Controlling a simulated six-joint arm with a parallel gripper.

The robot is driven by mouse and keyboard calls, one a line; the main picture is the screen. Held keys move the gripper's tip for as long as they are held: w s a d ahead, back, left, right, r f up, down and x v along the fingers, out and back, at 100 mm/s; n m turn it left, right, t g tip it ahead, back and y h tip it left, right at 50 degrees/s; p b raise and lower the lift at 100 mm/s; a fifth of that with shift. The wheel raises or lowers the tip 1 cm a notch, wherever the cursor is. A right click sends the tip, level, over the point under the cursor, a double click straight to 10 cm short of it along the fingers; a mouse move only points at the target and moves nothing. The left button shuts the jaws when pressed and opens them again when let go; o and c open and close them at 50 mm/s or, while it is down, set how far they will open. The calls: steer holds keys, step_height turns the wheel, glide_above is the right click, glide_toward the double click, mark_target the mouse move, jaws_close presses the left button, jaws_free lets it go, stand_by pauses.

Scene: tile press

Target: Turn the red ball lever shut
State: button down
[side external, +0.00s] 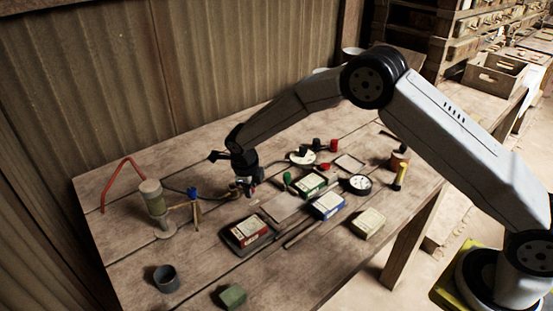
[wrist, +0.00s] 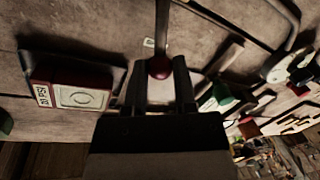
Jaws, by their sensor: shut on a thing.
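The red ball (wrist: 159,68) of the lever shows in the wrist view at the end of a dark rod (wrist: 162,28) that runs up out of the picture. My gripper (wrist: 158,80) has one finger on each side of the ball and is shut on it. In the side view my gripper (side external: 247,186) is low over the middle-left of the table, and the ball is too small there to make out clearly. The lever's pivot is not clear in either view.
A red box (side external: 247,231) lies in front of my gripper.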

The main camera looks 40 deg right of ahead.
steer(key=shift+c, duration=2.2)
jaws_free()
steer(key=shift+r, duration=0.1)
step_height(320, 180, up, 8)
steer(key=a, duration=0.1)
steer(key=shift+s+a+f, duration=0.2)
steer(key=shift+s+f, duration=0.05)
steer(key=shift+s, duration=0.1)
steer(key=c, duration=0.9)
steer(key=n, duration=0.2)
steer(key=d+r+n, duration=0.1)
steer(key=n, duration=0.1)
steer(key=d+n+h, duration=0.1)
steer(key=n, duration=0.1)
steer(key=shift+w+r+n, duration=0.3)
steer(key=shift+w, duration=0.05)
jaws_close()
steer(key=n, duration=0.2)
steer(key=d+r+n, duration=0.1)
steer(key=n, duration=0.1)
steer(key=d+n+h, duration=0.1)
steer(key=n, duration=0.2)
steer(key=shift+w+r+g, duration=0.3)
steer(key=shift+w+r, duration=0.05)
steer(key=shift+r, duration=0.05)
